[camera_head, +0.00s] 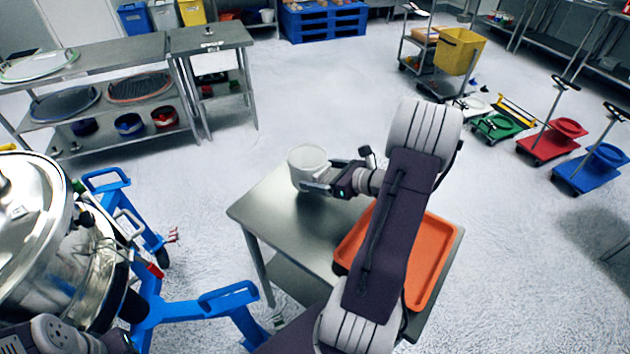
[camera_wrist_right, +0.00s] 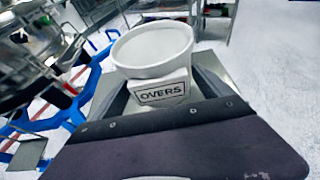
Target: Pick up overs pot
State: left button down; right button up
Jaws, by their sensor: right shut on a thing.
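The overs pot is a white round pot (camera_head: 308,166) over the left back part of the steel table (camera_head: 285,215). In the right wrist view the pot (camera_wrist_right: 152,48) shows its round rim and a block with a label reading OVERS. My right gripper (camera_head: 312,186) is shut on the pot, coming from the right side of it. The pot looks upright. I cannot tell whether its base touches the table. Only part of my left arm shows at the lower left of the head view, and its gripper is not in view.
An orange tray (camera_head: 432,262) lies on the right part of the table, partly behind my right arm. The steel sifter (camera_head: 35,215) with its blue frame (camera_head: 190,308) stands at the left. Open floor lies behind the table. Coloured carts (camera_head: 548,146) stand at the right.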

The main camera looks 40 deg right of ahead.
jog(key=s+d+r, duration=0.4)
jog(key=s, duration=0.1)
jog(key=s+d+r+p, duration=0.1)
jog(key=s+d+r, duration=0.1)
jog(key=s, duration=0.1)
jog(key=shift+d, duration=0.35)
